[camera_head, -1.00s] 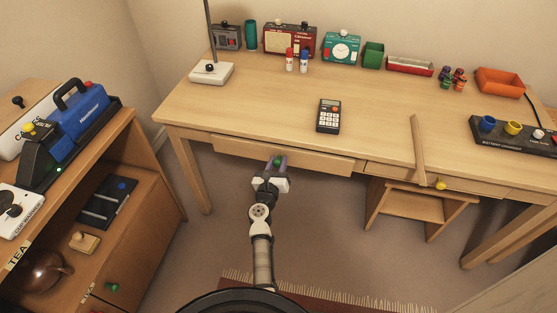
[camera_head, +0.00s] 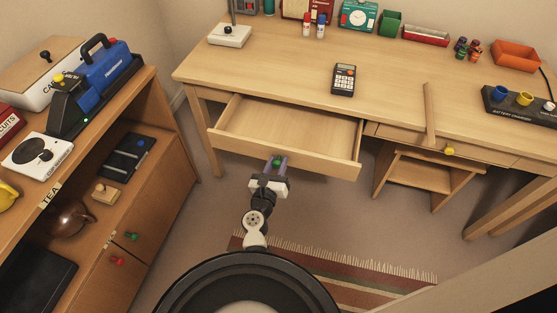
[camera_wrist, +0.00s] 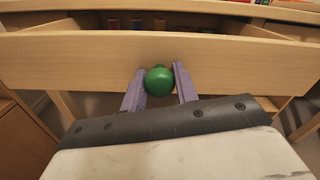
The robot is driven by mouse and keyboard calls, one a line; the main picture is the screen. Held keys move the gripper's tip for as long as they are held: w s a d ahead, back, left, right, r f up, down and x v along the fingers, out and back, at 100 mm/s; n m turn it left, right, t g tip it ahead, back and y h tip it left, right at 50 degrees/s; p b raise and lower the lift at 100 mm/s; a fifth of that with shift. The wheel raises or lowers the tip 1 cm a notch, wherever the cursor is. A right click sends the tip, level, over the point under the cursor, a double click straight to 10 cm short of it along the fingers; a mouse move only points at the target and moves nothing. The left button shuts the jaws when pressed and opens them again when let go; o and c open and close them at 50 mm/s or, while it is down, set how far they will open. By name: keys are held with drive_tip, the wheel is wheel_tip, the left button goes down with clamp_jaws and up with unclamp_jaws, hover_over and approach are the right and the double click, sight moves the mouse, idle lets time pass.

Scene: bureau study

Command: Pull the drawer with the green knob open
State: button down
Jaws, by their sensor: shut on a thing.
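The drawer (camera_head: 237,148) with the green knob is pulled well out from under the left part of the desk, and its inside looks empty in the head view. The green knob (camera_head: 277,161) sits on the middle of its front. In the wrist view the green knob (camera_wrist: 159,81) lies between the two purple fingers of my gripper (camera_wrist: 159,87), in front of the drawer front (camera_wrist: 230,52). My gripper (camera_head: 277,163) is shut on the knob.
A second drawer with a yellow knob (camera_head: 449,150) is closed to the right, with a wooden stick (camera_head: 430,115) above it. A calculator (camera_head: 344,79) lies on the desk. A shelf unit (camera_head: 165,150) stands at the left. A striped rug (camera_head: 340,275) lies below.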

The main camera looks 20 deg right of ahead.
idle(0.3)
drive_tip(key=c, duration=1.1)
unclamp_jaws()
drive_tip(key=shift+o, duration=0.2)
drive_tip(key=shift+s+a, duration=0.1)
